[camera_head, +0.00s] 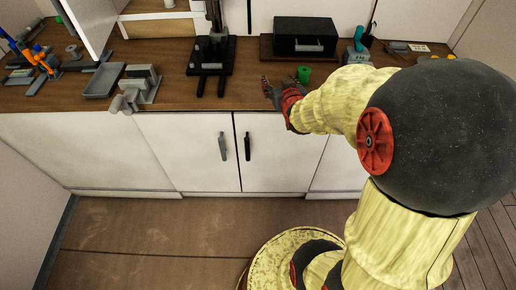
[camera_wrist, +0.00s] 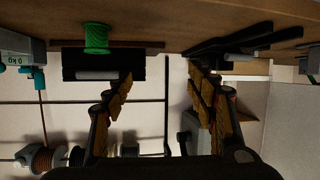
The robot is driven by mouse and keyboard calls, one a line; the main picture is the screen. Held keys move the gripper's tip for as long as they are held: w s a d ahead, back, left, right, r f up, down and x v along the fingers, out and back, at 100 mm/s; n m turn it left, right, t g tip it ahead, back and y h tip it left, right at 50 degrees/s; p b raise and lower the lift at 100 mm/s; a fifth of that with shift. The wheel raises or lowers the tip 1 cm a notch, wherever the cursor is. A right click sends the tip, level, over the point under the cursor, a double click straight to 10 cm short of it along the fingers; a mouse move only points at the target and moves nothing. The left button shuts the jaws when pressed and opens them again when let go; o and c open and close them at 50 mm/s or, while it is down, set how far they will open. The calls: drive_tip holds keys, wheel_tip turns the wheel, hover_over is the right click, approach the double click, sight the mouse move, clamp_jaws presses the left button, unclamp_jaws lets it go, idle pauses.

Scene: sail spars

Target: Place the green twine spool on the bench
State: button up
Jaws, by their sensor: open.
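The green twine spool (camera_head: 304,74) stands upright on the brown bench top (camera_head: 255,95), just in front of a black box. In the wrist view, where the scene appears upside down, the green spool (camera_wrist: 96,38) is at the upper left against the bench (camera_wrist: 150,12). My gripper (camera_head: 271,90) is over the bench's front part, to the left of the spool and nearer the front edge. In the wrist view my gripper (camera_wrist: 160,82) has its two fingers spread with nothing between them. The spool is outside the fingers, apart from them.
The black box (camera_head: 305,36) stands behind the spool. A black stand (camera_head: 210,60) with forked feet is to the left. A grey vise (camera_head: 136,88) and grey tray (camera_head: 104,80) are farther left. A teal-and-grey device (camera_head: 357,45) is right of the box. White cabinets (camera_head: 185,150) front the bench.

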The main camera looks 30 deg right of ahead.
drive_tip(key=s+a+r+n+g+y, duration=0.1)
drive_tip(key=s+a+r+g+y, duration=0.2)
drive_tip(key=a, duration=0.4)
drive_tip(key=s+a+r+n, duration=0.1)
drive_tip(key=s+a+r, duration=0.1)
drive_tip(key=s+a, duration=0.5)
drive_tip(key=s+a+n+g+y, duration=0.1)
drive_tip(key=s+a+g, duration=0.1)
drive_tip(key=s+a, duration=0.3)
drive_tip(key=s+a+r+n+g+y, duration=0.1)
drive_tip(key=s+a, duration=0.3)
drive_tip(key=s, duration=0.5)
drive_tip(key=shift+s+a+r+g, duration=0.15)
drive_tip(key=shift+s+a+g, duration=0.2)
drive_tip(key=shift+g, duration=0.15)
drive_tip(key=shift+w, duration=0.1)
drive_tip(key=shift+c, duration=0.8)
